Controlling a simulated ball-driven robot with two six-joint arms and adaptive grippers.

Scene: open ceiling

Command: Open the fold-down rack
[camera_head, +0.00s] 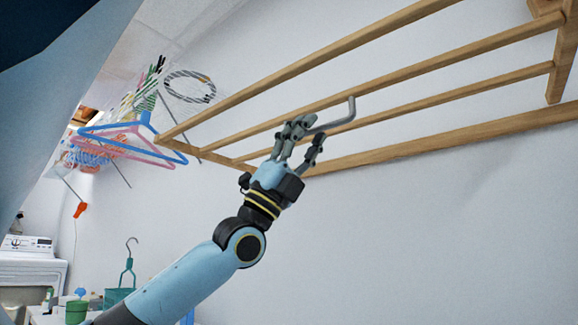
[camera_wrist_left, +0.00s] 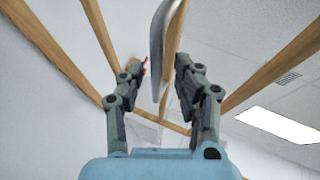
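The fold-down rack (camera_head: 390,115) is a frame of several wooden bars on the wall, sloping across the upper part of the head view. Its bars also cross the left wrist view (camera_wrist_left: 262,92). A grey bent metal handle (camera_head: 340,120) is beside the rack bars. My left gripper (camera_head: 309,131) is at the lower end of this handle, with its fingers apart. In the left wrist view the handle (camera_wrist_left: 166,55) lies between the fingertips, very close to the right-hand finger. Firm contact cannot be made out. My right gripper is out of view.
Blue and pink hangers (camera_head: 125,140) hang left of the rack, near a striped ring (camera_head: 188,87). A white washing machine (camera_head: 30,265) and a green container (camera_head: 76,311) are at lower left. The wall (camera_head: 430,240) below the rack is clear.

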